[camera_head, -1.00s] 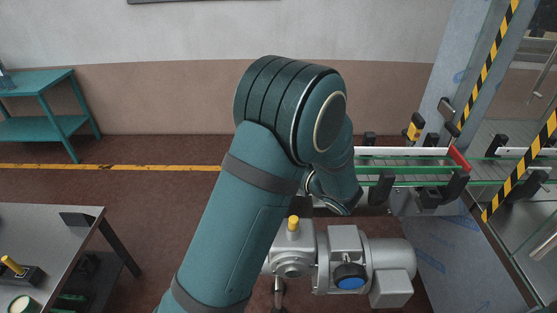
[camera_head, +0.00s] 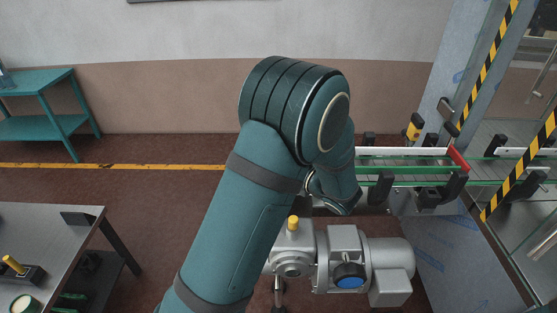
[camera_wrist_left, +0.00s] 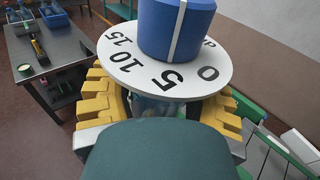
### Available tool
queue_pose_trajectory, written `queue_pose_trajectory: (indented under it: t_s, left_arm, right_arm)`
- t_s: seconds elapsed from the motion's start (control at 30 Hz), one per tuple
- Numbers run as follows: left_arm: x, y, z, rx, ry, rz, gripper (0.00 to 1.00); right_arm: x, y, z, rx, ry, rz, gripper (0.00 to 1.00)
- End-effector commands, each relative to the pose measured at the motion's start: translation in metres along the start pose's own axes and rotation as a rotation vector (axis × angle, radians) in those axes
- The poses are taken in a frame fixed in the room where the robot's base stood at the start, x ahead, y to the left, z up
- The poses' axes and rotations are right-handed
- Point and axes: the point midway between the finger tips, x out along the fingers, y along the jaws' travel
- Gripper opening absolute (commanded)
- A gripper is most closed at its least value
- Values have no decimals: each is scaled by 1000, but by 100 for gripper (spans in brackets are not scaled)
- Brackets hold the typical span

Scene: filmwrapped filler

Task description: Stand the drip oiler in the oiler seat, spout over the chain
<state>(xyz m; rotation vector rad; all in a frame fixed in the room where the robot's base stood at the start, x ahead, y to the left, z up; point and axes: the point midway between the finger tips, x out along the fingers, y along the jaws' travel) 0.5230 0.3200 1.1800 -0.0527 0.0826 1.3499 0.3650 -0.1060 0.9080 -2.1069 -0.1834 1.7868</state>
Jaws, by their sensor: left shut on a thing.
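In the left wrist view my left gripper (camera_wrist_left: 158,106) has its yellow fingers closed around the body of the drip oiler. The drip oiler has a white dial (camera_wrist_left: 190,84) marked 0, 5, 10, 15 and a blue knob (camera_wrist_left: 177,30) on top. Its lower part and spout are hidden by the dial, the fingers and my wrist. In the head view my left arm covers the gripper and the oiler, above the near end of the conveyor. I cannot make out the oiler seat or the chain. My right gripper is not in view.
A grey gear motor (camera_head: 345,262) with a yellow plug stands below the conveyor's green rails (camera_head: 420,170). A striped machine frame (camera_head: 490,75) is on the right. A grey table (camera_head: 50,222) is at lower left, a teal table (camera_head: 38,82) farther back. Open floor lies between.

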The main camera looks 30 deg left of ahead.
Motion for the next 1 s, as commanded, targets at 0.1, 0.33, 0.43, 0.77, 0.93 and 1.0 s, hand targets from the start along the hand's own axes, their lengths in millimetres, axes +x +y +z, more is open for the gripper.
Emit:
queue_pose_trajectory:
  t_s: [0.1, 0.33, 0.43, 0.77, 0.93, 1.0]
  left_arm:
    - [0, 0, 1, -2, -2, 0, 13]
    - [0, 0, -1, -2, -2, 0, 13]
    - [0, 0, -3, -1, -2, 0, 13]
    - [1, 0, -10, -2, -2, 0, 13]
    - [2, 0, -14, -2, -2, 0, 13]
    - [2, 0, -15, -2, -2, 0, 13]
  right_arm:
    - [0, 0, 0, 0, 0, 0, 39]
    - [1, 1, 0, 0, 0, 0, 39]
    - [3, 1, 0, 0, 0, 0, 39]
    - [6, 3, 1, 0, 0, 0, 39]
    - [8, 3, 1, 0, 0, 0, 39]
    - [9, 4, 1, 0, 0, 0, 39]
